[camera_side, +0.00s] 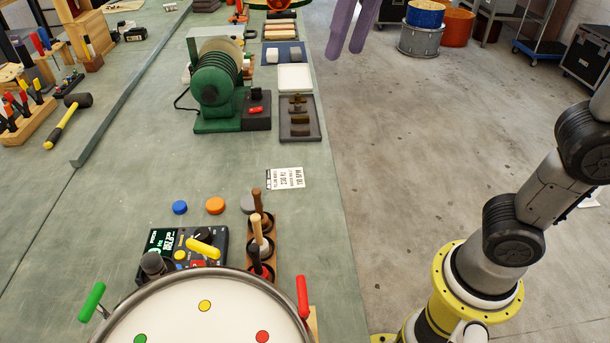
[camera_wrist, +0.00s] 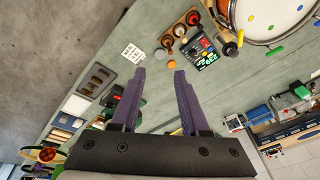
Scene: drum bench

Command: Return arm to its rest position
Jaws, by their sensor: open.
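My gripper (camera_side: 350,30) shows at the top of the side view as purple fingers, above the floor just right of the bench. In the wrist view my gripper (camera_wrist: 160,72) has its two purple fingers spread apart with nothing between them. The green bench (camera_side: 120,190) lies to the left of my arm. The drum (camera_side: 200,310) with coloured dots on its white head sits at the near end of the bench and shows at the top right of the wrist view (camera_wrist: 262,14). My gripper is well away from it.
A green grinder-like machine (camera_side: 215,85) stands on the bench. A black control box (camera_side: 190,245), a wooden rack of handled tools (camera_side: 262,245) and coloured discs (camera_side: 215,205) sit behind the drum. A mallet (camera_side: 65,120) lies left. The floor (camera_side: 430,150) beside the bench is mostly clear.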

